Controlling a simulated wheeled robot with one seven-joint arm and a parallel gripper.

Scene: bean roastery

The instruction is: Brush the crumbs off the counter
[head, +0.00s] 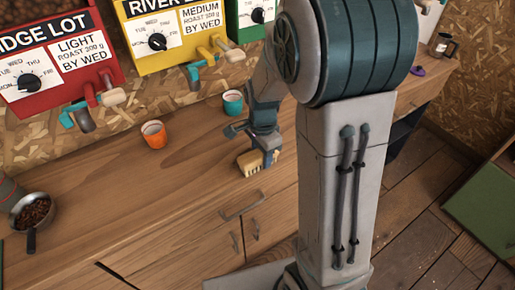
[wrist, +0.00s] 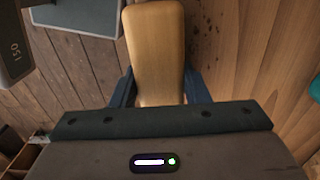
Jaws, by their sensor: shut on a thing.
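My gripper (head: 266,158) is low over the front part of the wooden counter (head: 190,175). It is shut on a brush (head: 250,162) with a wooden back and pale bristles. In the wrist view the brush's wooden back (wrist: 156,50) sits between the two fingers. The bristles are at or close to the counter top; I cannot tell if they touch. Small dark crumbs (wrist: 208,28) lie on the counter just right of the brush in the wrist view. In the head view I cannot make out the crumbs.
An orange cup (head: 154,135) and a teal cup (head: 233,103) stand behind the brush. A pan of beans (head: 32,213) is at the far left. Red (head: 50,60) and yellow (head: 178,35) dispensers hang above. The counter between the pan and the brush is clear.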

